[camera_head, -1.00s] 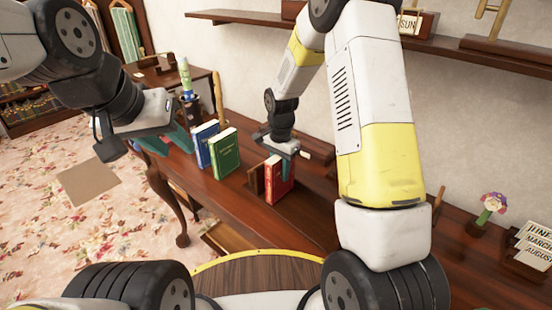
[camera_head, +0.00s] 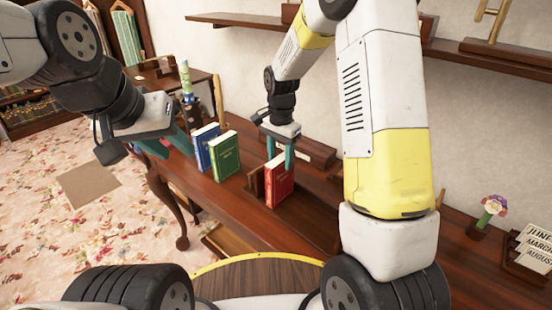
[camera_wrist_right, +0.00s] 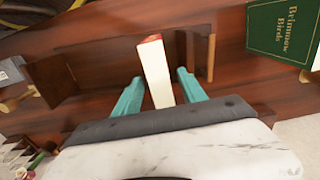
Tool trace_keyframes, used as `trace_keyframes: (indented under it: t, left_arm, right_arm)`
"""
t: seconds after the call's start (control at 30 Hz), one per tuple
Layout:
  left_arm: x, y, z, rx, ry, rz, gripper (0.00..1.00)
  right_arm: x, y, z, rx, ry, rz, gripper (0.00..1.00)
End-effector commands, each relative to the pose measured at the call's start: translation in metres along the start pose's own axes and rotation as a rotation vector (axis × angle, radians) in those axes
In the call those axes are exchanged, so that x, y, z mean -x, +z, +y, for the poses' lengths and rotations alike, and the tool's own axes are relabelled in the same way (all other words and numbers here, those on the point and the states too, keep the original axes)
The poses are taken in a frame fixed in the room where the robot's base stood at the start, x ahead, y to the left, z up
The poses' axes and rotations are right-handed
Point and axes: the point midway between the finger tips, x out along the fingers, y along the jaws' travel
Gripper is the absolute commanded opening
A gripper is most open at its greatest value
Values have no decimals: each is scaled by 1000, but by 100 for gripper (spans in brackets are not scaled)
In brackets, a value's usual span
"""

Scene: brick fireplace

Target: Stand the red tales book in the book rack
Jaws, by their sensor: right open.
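The red tales book (camera_head: 280,182) stands upright on the desk, at the dark wooden book rack (camera_head: 256,183). In the right wrist view, the book's pale page edge (camera_wrist_right: 157,72) stands between the rack's end pieces, and the rack's wood (camera_wrist_right: 88,68) shows behind it. My right gripper (camera_head: 279,155) is open just above the book. Its teal fingers lie on either side of the book, with gaps visible in the wrist view. My left gripper (camera_head: 165,146) hangs over the desk's left end, fingers apart and empty. The lower part of the book in the rack is partly hidden.
A green book (camera_head: 225,157) and a blue book (camera_head: 203,145) stand left of the rack. A potted flower (camera_head: 488,212) and a month calendar (camera_head: 535,250) are at the right. A wall shelf (camera_head: 450,50) hangs above. The desk front is clear.

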Motion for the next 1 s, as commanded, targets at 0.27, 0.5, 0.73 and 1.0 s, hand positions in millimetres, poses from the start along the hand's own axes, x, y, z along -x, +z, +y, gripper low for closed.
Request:
trace_keyframes:
  t: [0.27, 0.5, 0.73, 1.0]
  left_arm:
    - [0, 0, 0, 0, 0, 0, 36]
    - [0, 0, 0, 0, 0, 0, 36]
    - [0, 0, 0, 0, 0, 0, 36]
    - [0, 0, 0, 0, 0, 0, 36]
  right_arm:
    - [48, -1, -1, 1, -2, 2, 49]
    - [78, 2, 12, 44, -38, 9, 49]
    - [151, 26, 72, 260, -186, 77, 49]
    - [202, 74, 153, 557, -331, 244, 49]
